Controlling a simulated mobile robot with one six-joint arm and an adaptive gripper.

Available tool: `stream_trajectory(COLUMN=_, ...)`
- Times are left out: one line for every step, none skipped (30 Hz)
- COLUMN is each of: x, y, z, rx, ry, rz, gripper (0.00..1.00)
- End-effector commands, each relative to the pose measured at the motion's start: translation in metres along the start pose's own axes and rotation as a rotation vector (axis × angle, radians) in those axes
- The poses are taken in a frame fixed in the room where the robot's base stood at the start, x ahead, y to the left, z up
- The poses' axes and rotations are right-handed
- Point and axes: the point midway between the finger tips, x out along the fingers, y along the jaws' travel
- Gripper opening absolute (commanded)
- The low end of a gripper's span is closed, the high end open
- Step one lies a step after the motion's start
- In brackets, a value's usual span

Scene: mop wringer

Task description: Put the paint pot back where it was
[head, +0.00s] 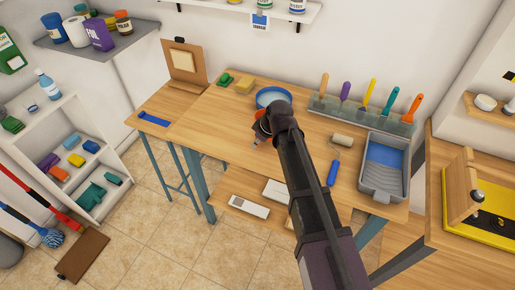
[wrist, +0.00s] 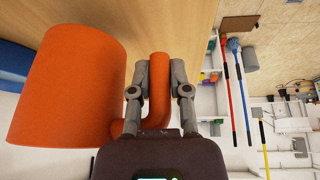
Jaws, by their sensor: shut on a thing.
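The paint pot is a large plain orange cup with a side handle. It fills the left of the wrist view (wrist: 70,85), and its handle (wrist: 158,70) stands between my fingers. My gripper (wrist: 158,95) is shut on that handle. In the head view my gripper (head: 263,128) is over the wooden workbench (head: 225,125), just in front of the blue round dish (head: 273,97). Only a small orange patch of the pot (head: 260,113) shows there; my arm hides most of it. I cannot tell whether the pot touches the bench.
A rack of colourful-handled tools (head: 362,112) stands along the back right. A grey paint tray (head: 384,168), a roller (head: 341,141) and a blue handle (head: 333,173) lie on the right. The bench's front left is clear.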

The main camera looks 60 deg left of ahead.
Motion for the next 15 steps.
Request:
stream_trajectory(x=0.008, y=-0.001, z=0.004, rx=0.000, ry=0.000, rz=0.000, gripper=0.00)
stream_trajectory(x=0.010, y=-0.002, z=0.005, rx=0.000, ry=0.000, rz=0.000, gripper=0.00)
stream_trajectory(x=0.013, y=-0.002, z=0.007, rx=0.000, ry=0.000, rz=0.000, gripper=0.00)
stream_trajectory(x=0.016, y=-0.002, z=0.008, rx=0.000, ry=0.000, rz=0.000, gripper=0.00)
stream_trajectory(x=0.018, y=-0.002, z=0.009, rx=0.000, ry=0.000, rz=0.000, gripper=0.00)
stream_trajectory(x=0.021, y=-0.002, z=0.010, rx=0.000, ry=0.000, rz=0.000, gripper=0.00)
stream_trajectory(x=0.022, y=-0.002, z=0.011, rx=0.000, ry=0.000, rz=0.000, gripper=0.00)
stream_trajectory(x=0.024, y=-0.002, z=0.012, rx=0.000, ry=0.000, rz=0.000, gripper=0.00)
stream_trajectory(x=0.026, y=-0.002, z=0.013, rx=0.000, ry=0.000, rz=0.000, gripper=0.00)
stream_trajectory(x=0.027, y=-0.003, z=0.013, rx=0.000, ry=0.000, rz=0.000, gripper=0.00)
stream_trajectory(x=0.028, y=-0.003, z=0.013, rx=0.000, ry=0.000, rz=0.000, gripper=0.00)
stream_trajectory(x=0.029, y=-0.003, z=0.014, rx=0.000, ry=0.000, rz=0.000, gripper=0.00)
stream_trajectory(x=0.029, y=-0.003, z=0.014, rx=0.000, ry=0.000, rz=0.000, gripper=0.00)
stream_trajectory(x=0.029, y=-0.003, z=0.014, rx=0.000, ry=0.000, rz=0.000, gripper=0.00)
stream_trajectory(x=0.029, y=-0.003, z=0.014, rx=0.000, ry=0.000, rz=0.000, gripper=0.00)
